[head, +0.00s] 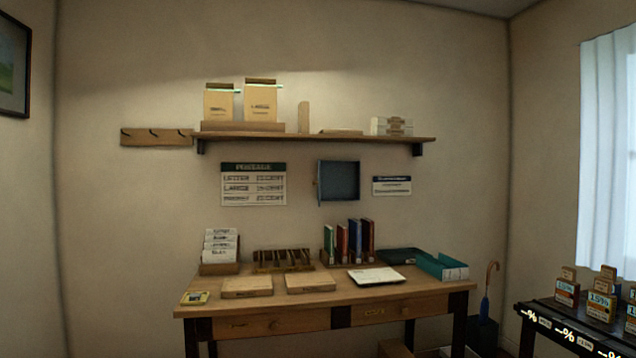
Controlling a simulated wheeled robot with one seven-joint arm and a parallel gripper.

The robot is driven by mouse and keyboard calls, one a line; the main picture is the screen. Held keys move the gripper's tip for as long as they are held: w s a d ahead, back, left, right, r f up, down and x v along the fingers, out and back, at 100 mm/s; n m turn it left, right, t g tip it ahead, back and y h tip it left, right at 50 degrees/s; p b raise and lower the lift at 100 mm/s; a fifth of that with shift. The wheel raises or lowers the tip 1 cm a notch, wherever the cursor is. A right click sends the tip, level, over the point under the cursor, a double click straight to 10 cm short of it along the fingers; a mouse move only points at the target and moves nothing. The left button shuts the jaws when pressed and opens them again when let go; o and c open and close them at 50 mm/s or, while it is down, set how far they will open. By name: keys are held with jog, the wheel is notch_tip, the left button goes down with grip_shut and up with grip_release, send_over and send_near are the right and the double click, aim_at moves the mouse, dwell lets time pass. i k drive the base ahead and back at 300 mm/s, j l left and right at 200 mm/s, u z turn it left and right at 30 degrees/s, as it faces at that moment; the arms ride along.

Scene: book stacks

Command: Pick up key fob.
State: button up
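I cannot make out a key fob for certain anywhere in the head view. A wooden rack with dark hooks (157,138) is on the wall left of the shelf, and no fob can be told on it. My gripper and arm are not in view.
A wall shelf (350,136) holds tan packages. A blue-grey wall box (340,181) hangs below it. The desk carries a card holder (220,252), a stamp rack (283,260), binders and a teal tray (442,267).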

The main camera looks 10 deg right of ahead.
aim_at(196, 296)
jog(key=i+j+z, duration=0.25)
jog(key=i+j, duration=0.15)
jog(key=j, duration=0.25)
jog(key=i+j+z, duration=0.1)
jog(key=j, duration=0.3)
jog(key=i, duration=0.35)
jog(key=u, duration=1.3)
jog(key=k+j+z, duration=0.2)
jog(key=j, duration=0.2)
jog(key=i, duration=0.3)
